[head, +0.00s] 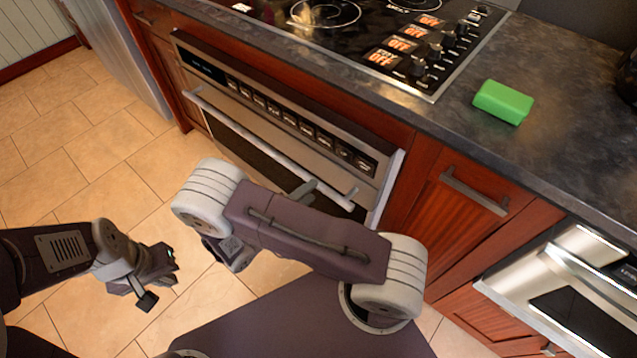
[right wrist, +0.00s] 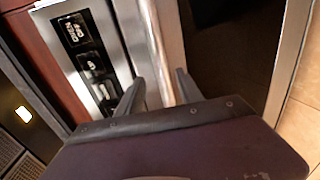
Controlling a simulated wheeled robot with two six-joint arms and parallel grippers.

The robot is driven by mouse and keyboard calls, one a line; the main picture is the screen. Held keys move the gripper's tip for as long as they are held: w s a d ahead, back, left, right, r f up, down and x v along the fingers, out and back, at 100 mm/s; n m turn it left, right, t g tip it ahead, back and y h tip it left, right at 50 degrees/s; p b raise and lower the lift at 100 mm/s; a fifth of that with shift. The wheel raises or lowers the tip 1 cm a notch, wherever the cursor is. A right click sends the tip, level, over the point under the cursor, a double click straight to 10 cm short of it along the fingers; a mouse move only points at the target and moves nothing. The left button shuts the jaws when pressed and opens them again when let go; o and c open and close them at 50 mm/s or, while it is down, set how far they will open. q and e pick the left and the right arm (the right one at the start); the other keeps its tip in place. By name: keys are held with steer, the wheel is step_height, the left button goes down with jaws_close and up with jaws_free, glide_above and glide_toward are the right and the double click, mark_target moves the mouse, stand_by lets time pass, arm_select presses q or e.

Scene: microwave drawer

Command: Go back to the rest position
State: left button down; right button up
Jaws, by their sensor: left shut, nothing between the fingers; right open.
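The microwave drawer (head: 265,155) is set in the cabinets under the cooktop. Its front seems to stand out from the cabinet, but I cannot tell how far it is open. Its long metal handle (head: 240,132) runs across the front. In the right wrist view, the handle (right wrist: 158,40) passes between the two fingers of my right gripper (right wrist: 160,85), which is open. I cannot tell whether they touch it. In the head view my right arm hides most of that gripper. My left gripper (head: 161,281) is shut and empty, low over the tiled floor at the left.
A green sponge-like block (head: 503,102) lies on the dark countertop (head: 560,85). The black cooktop (head: 350,25) is left of it. A wooden drawer with a bar handle (head: 473,192) and a steel appliance (head: 580,290) are at the right. The floor (head: 80,150) at the left is clear.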

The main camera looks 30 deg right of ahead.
steer(key=v, duration=0.3)
steer(key=shift+a, duration=0.1)
stand_by(0.3)
steer(key=s+d+r+m+g+y, duration=0.2)
steer(key=s+m+g+y, duration=0.2)
steer(key=s+g+y, duration=0.55)
step_height(320, 180, up, 28)
steer(key=w+t+y+p, duration=0.2)
steer(key=t+y+p, duration=0.3)
steer(key=p, duration=1.9)
steer(key=shift+w+a+m+p, duration=0.2)
steer(key=shift+m+p, duration=0.1)
steer(key=shift+p, duration=0.1)
